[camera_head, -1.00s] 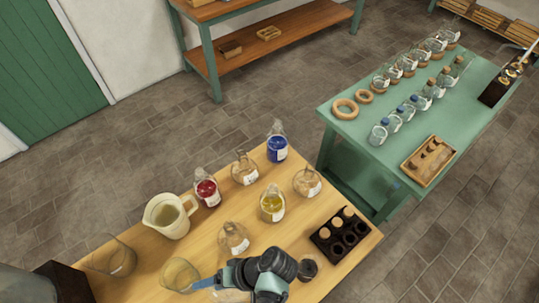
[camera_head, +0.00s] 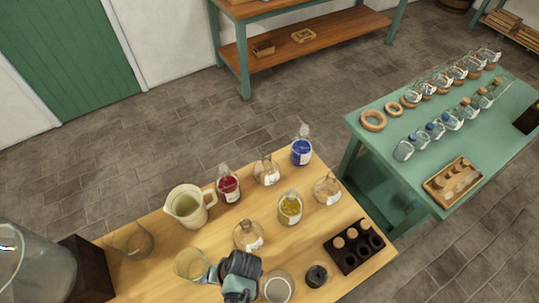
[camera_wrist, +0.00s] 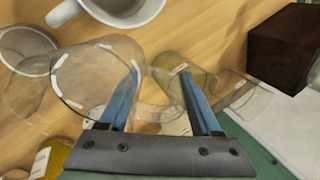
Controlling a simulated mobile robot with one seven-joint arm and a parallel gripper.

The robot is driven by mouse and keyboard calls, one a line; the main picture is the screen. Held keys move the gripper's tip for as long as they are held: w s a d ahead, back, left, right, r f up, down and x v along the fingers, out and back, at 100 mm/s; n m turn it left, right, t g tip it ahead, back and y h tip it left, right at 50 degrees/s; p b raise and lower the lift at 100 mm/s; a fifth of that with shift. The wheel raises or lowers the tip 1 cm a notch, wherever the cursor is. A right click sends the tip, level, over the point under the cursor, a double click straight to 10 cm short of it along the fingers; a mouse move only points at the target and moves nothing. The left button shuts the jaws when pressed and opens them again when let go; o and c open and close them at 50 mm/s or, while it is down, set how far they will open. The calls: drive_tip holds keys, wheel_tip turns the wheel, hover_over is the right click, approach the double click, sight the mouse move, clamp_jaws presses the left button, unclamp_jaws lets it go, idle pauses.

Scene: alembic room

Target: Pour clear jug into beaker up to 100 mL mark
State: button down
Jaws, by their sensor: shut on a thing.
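A clear glass vessel (camera_head: 190,263), perhaps the jug, stands near the table's front edge in the head view. My gripper (camera_head: 210,272) meets its right side and is shut on it. Another clear glass vessel (camera_head: 133,241) with a small white mark stands to its left. In the wrist view my gripper's blue fingers (camera_wrist: 160,75) overlap clear glass: a large vessel (camera_wrist: 90,95) on the left and more glass (camera_wrist: 182,66) on the right. Overlapping outlines hide the exact contact. I cannot read any graduation.
A cream jug (camera_head: 187,208) stands just behind.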

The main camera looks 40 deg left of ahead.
drive_tip(key=shift+s+a+f+t+h+p, duration=0.1)
drive_tip(key=shift+s+a+t+h+p, duration=0.15)
drive_tip(key=shift+a+t+h, duration=0.3)
drive_tip(key=shift+s+a+f+t+h+p, duration=0.1)
drive_tip(key=shift+s+a+t+h+p, duration=0.2)
drive_tip(key=shift+h, duration=0.35)
drive_tip(key=shift+s+a+f+t+h+b, duration=0.25)
drive_tip(key=shift+f+t+h+b, duration=0.25)
drive_tip(key=shift+t+h, duration=0.3)
drive_tip(key=shift+a+r, duration=0.1)
